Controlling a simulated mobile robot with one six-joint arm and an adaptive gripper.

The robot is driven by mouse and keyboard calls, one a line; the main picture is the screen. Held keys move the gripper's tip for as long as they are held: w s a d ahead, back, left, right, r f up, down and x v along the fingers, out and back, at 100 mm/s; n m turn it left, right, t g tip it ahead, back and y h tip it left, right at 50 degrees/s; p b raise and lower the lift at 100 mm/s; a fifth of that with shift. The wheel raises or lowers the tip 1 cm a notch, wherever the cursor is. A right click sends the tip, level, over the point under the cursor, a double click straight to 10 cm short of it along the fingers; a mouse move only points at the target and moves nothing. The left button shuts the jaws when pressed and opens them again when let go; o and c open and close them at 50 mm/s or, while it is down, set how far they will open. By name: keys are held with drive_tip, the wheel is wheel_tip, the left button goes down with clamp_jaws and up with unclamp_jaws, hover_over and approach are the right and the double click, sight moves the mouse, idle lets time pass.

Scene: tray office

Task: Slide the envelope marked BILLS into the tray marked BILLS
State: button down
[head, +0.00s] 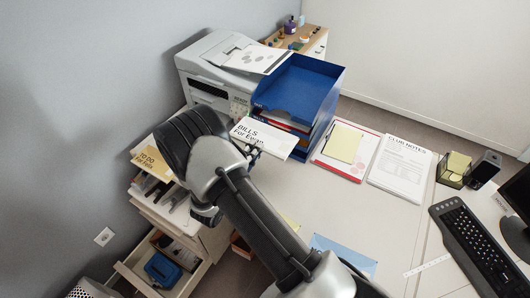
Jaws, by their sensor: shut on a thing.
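A white envelope (272,140) reads "BILLS For Ewan" in the head view. My gripper (256,149) is shut on its near edge and holds it flat, in front of the blue tray stack (325,75). The stack has several levels; the top tray looks empty, and dark and reddish items show in the lower openings. The tray labels are too small or hidden, so I cannot tell which one is marked BILLS. The envelope covers part of the stack's lower front. I cannot tell whether its far edge touches or enters a tray.
A grey printer (215,75) stands left of the stack. A red-edged folder with a yellow pad (343,142) and a "CLUB NOTES" sheet (402,165) lie to the right. A keyboard (480,248) is at the right edge. The desk middle (345,205) is mostly clear.

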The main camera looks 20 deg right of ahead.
drive_tip(key=f, duration=0.1)
drive_tip(key=b, duration=0.5)
approach(279, 123)
drive_tip(key=w+d+r, duration=0.3)
drive_tip(key=d, duration=0.2)
drive_tip(key=shift+b+x, duration=0.3)
drive_tip(key=shift+x, duration=0.75)
drive_tip(key=shift+f, duration=0.15)
drive_tip(key=c, duration=1.8)
unclamp_jaws()
drive_tip(key=shift+o, duration=0.7)
drive_tip(key=shift+s, duration=0.1)
drive_tip(key=shift+f, duration=0.1)
